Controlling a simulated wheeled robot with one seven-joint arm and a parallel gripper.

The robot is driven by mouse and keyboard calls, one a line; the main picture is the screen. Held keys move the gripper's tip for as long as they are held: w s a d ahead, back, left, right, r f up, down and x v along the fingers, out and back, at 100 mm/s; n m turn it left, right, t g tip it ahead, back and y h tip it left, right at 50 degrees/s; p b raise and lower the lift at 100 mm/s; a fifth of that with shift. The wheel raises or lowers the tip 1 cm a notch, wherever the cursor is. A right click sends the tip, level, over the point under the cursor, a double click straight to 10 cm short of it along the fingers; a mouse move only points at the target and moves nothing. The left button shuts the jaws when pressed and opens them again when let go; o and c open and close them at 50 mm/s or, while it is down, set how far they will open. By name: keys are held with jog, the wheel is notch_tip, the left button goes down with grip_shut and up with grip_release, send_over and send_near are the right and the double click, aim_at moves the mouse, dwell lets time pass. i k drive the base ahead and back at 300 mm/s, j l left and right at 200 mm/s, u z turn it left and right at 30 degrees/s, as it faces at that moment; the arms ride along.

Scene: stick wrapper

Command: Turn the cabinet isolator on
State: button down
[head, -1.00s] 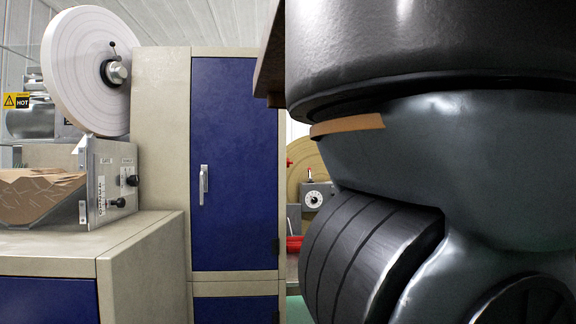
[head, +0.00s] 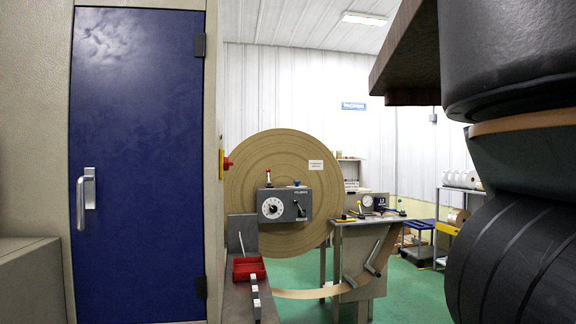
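The blue-doored cabinet (head: 140,170) fills the left of the head view. Its door is shut, with a metal handle (head: 86,197) at its left edge. A red knob on a yellow plate (head: 224,163), which looks like the isolator, sits on the cabinet's right side and shows nearly edge-on. Its on or off position cannot be told from here. My arm fills the right edge of the view, well apart from the cabinet. My gripper is out of the frame.
A large brown reel (head: 270,185) with a grey dial box (head: 285,206) stands right of the cabinet. A bench with a red tray (head: 248,268) runs in front of it. A small stand (head: 360,250) and shelving (head: 455,205) are farther back. Green floor (head: 405,290) shows clear between them.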

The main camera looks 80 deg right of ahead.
aim_at(227, 163)
jog(key=z, duration=1.35)
jog(key=l, duration=0.15)
jog(key=u, duration=0.45)
jog(key=i+l+u, duration=0.1)
jog(key=u, duration=0.3)
jog(key=l+u, duration=0.2)
jog(key=u, duration=0.15)
jog(key=i+l+u, duration=0.15)
jog(key=l+u, duration=0.25)
jog(key=l, duration=0.65)
jog(key=l+u, duration=0.4)
jog(key=l, duration=0.65)
